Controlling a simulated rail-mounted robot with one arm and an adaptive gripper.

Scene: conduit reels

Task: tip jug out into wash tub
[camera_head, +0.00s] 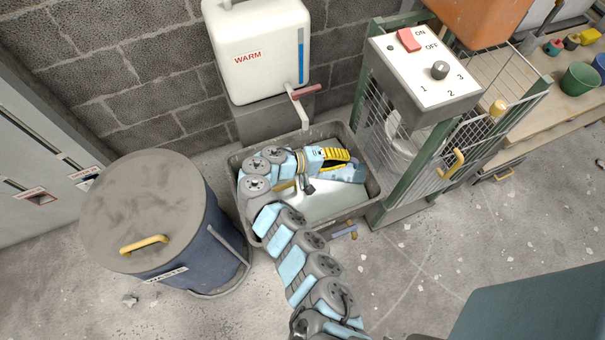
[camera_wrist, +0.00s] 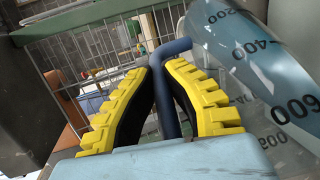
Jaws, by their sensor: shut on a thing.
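The wash tub (camera_head: 372,192) is a grey rectangular basin on the floor against the wall, with a pale, liquid-like surface inside. My gripper (camera_head: 340,155) is over the tub, within its outline. In the wrist view my gripper (camera_wrist: 160,75) has its yellow-ribbed fingers shut around the dark blue handle (camera_wrist: 171,88) of the jug. The jug (camera_wrist: 250,55) is bluish and see-through, with marks 200, 400 and 600, and lies slanted across the right. In the head view the jug (camera_head: 348,173) is partly hidden beside the fingers. Its mouth and contents cannot be made out.
A white warm-water tank (camera_head: 255,55) with a tap (camera_head: 298,105) hangs above the tub's back. A lidded blue barrel (camera_head: 190,235) stands left. A caged machine with a control box (camera_head: 425,75) stands close on the right. A bench (camera_head: 560,115) is farther right.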

